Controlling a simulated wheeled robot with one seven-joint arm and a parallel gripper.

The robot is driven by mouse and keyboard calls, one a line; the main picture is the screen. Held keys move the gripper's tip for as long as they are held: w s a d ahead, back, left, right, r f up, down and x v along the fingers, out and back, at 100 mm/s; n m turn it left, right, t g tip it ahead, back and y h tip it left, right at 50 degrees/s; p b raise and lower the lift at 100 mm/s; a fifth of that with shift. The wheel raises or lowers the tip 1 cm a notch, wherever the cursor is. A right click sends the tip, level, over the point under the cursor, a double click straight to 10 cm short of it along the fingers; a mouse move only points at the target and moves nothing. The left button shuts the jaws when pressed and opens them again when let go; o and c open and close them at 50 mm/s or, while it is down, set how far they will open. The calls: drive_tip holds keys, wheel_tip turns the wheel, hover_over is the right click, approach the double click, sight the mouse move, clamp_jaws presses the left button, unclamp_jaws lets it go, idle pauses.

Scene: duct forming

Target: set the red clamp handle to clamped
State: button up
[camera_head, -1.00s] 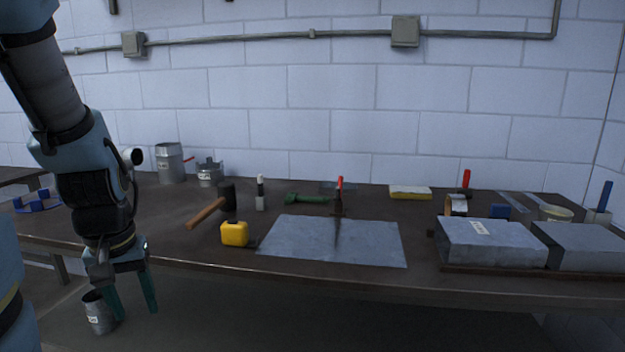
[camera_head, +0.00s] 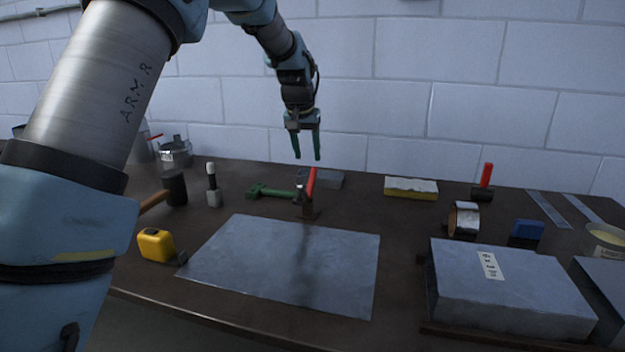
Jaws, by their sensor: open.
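The red clamp handle (camera_head: 311,182) stands up, tilted slightly, on a dark clamp base (camera_head: 307,209) at the back edge of the flat metal sheet (camera_head: 285,262). My gripper (camera_head: 306,158) points downward with its two green fingers apart and nothing between them. In the picture it is just above the top of the red handle. How far apart they are in depth I cannot tell. A second red handle (camera_head: 486,175) stands upright on a dark base at the back right.
A green tool (camera_head: 268,191) lies just left of the clamp. A small white-topped bottle (camera_head: 212,185), a hammer (camera_head: 174,188) and a yellow tape measure (camera_head: 156,245) are further left. A grey duct block (camera_head: 508,288) and a tape roll (camera_head: 463,220) stand right. The sheet's top is clear.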

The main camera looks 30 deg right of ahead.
sight(314, 169)
drive_tip(key=x, duration=0.3)
drive_tip(key=p+x, duration=0.1)
drive_tip(key=x, duration=0.2)
drive_tip(key=d+p+x, duration=0.1)
drive_tip(key=x, duration=0.2)
drive_tip(key=shift+d, duration=0.15)
drive_tip(key=shift+p+x, duration=0.35)
drive_tip(key=shift+x, duration=0.45)
drive_tip(key=shift+w, duration=0.1)
clamp_jaws()
idle(0.4)
